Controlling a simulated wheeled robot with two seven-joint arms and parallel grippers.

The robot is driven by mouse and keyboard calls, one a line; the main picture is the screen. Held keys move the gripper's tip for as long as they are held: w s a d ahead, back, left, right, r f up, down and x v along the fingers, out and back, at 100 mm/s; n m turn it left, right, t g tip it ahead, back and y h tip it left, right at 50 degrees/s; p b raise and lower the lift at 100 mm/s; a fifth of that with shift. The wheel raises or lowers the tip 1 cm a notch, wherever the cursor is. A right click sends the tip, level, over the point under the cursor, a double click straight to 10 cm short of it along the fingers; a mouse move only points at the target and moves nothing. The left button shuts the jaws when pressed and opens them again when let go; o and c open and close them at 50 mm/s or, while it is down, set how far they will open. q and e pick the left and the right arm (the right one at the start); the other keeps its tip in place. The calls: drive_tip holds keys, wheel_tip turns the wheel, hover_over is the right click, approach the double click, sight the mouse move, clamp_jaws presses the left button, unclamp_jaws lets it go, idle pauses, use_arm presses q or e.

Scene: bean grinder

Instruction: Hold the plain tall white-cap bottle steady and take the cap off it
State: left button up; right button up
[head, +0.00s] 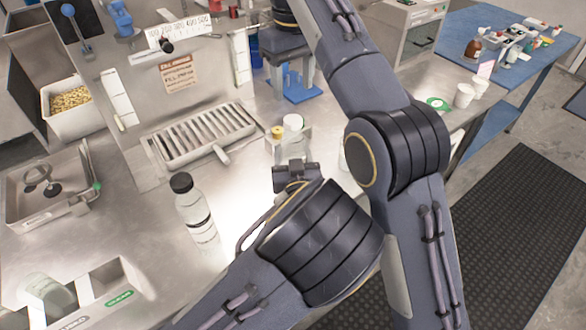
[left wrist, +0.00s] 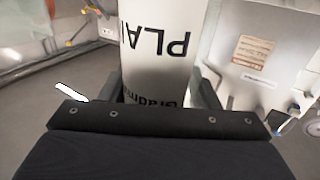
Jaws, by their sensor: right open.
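The plain tall white-cap bottle (head: 294,148) stands near the middle of the head view, its white cap (head: 293,121) on top. In the left wrist view its white body with dark "PLAI" lettering (left wrist: 160,45) fills the space between the fingers; its cap is out of that view. My left gripper (head: 296,168) is around the bottle's body, with a finger against each side (left wrist: 162,92). My right gripper (head: 291,84) is open and empty, behind the bottle, pointing down near a blue stand.
A small yellow-capped container (head: 277,133) stands close beside the bottle. A black-capped bottle (head: 194,212) stands to the left. A slotted metal tray (head: 203,136) lies behind. Bare steel counter lies around the black-capped bottle.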

sight(293, 119)
use_arm(q)
clamp_jaws()
use_arm(e)
drive_tip(key=m, duration=2.2)
drive_tip(key=shift+m, duration=0.3)
drive_tip(key=m, duration=0.8)
drive_tip(key=shift+m, duration=0.4)
drive_tip(key=shift+f, duration=4)
drive_tip(key=shift+c, duration=0.3)
